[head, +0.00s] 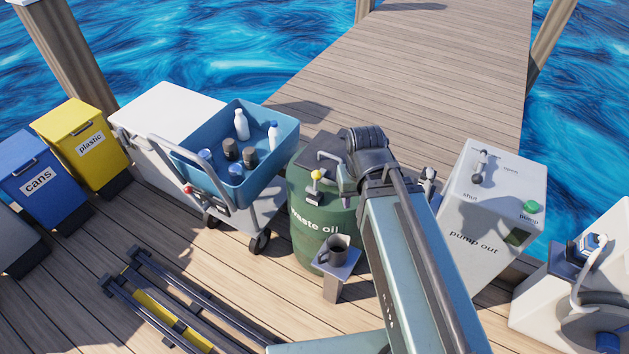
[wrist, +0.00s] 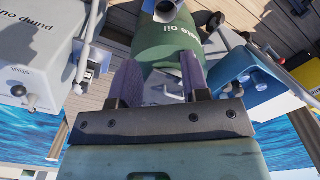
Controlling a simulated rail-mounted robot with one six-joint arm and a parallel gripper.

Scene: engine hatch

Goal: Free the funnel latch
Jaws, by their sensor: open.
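A green waste oil drum (head: 309,226) stands at the middle of the deck with a dark lid (head: 318,146) on top. A small latch with a yellow knob (head: 317,175) and pale base shows at the lid's front edge. My gripper (head: 338,170) is over the drum top, just right of the knob, its jaws apart and nothing seen between them. In the wrist view, the two fingers (wrist: 158,62) stand apart over a grey plate with a pale handle (wrist: 172,91); the drum (wrist: 180,43) is beyond. I cannot make out the yellow knob there. My arm hides the drum's right side.
A dark mug (head: 334,248) stands on a small post before the drum. A trolley with a blue tub (head: 262,170) of bottles stands left, a pump out box (head: 501,213) right. Cans (head: 37,184) and plastic (head: 82,146) bins are farther left.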

